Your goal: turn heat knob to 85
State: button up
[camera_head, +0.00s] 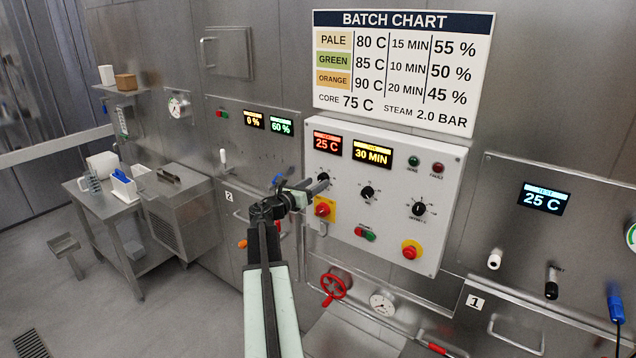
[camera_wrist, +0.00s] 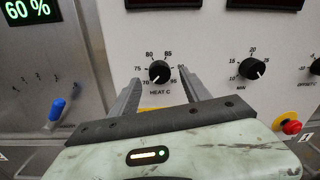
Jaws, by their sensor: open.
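The heat knob (camera_wrist: 159,71) is a black dial labelled HEAT C, with marks from 70 to 95 around it, in the middle of the wrist view. Its pale pointer line seems to lean to the lower left, towards 70. My gripper (camera_wrist: 161,78) is open, with one grey finger on each side of the knob and a gap visible around it. I cannot tell whether the fingertips reach past the knob's face. The red display (camera_head: 327,143) above reads 25 C.
A minutes knob (camera_wrist: 251,69) is to the right. A red and yellow switch (camera_head: 323,209) sits just below my gripper, and a red button (camera_head: 412,249) lower right. A blue-handled lever (camera_wrist: 57,108) is to the left. The batch chart (camera_head: 400,70) lists green at 85 C.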

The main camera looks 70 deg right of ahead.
aim_at(323, 178)
jog(key=x, duration=0.2)
jog(key=shift+s+d, duration=0.1)
jog(key=shift+d, duration=0.25)
grip_shut()
